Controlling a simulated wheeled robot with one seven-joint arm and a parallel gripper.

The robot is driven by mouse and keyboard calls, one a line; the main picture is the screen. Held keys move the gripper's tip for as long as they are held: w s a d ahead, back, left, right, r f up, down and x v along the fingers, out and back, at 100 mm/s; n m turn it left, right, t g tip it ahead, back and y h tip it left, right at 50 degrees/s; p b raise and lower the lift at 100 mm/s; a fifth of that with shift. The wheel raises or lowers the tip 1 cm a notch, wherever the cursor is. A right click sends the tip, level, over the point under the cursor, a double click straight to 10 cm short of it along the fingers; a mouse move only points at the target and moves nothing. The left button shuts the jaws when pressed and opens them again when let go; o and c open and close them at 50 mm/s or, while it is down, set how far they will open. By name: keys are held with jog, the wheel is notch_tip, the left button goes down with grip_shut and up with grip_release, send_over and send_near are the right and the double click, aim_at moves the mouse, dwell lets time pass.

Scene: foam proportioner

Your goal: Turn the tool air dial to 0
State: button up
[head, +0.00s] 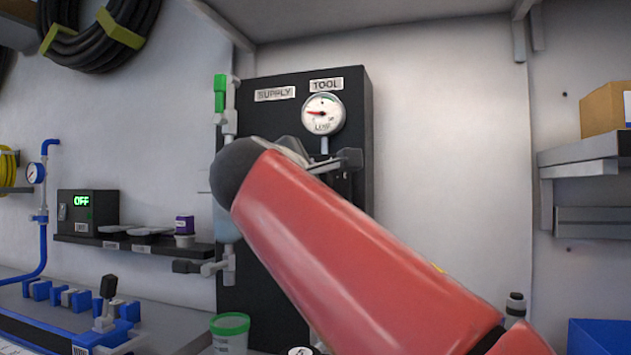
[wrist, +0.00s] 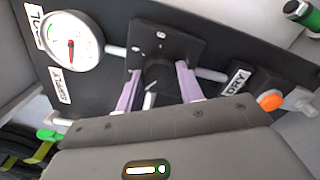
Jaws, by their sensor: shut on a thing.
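The tool air dial is a dark round knob (wrist: 158,76) with a pale pointer mark, in front of a square black plate (wrist: 165,45) in the wrist view. The pale purple fingers of my gripper (wrist: 160,88) stand on both sides of the knob and are shut on it. The round white tool gauge (head: 323,114) sits under the TOOL label (head: 326,85) on the black panel (head: 350,85). Its red needle points left in the head view; the gauge also shows in the wrist view (wrist: 70,42). My red arm hides the dial and fingers in the head view.
An orange knob (wrist: 270,101) is close to my gripper's right. A shelf (head: 130,240) and a box reading OFF (head: 88,205) stand farther left.

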jog(key=shift+a+n, duration=0.1)
jog(key=shift+n, duration=1.9)
jog(key=shift+f, duration=0.1)
jog(key=o, duration=1)
jog(key=v, duration=0.8)
jog(key=shift+b, duration=0.35)
jog(key=shift+w, duration=0.1)
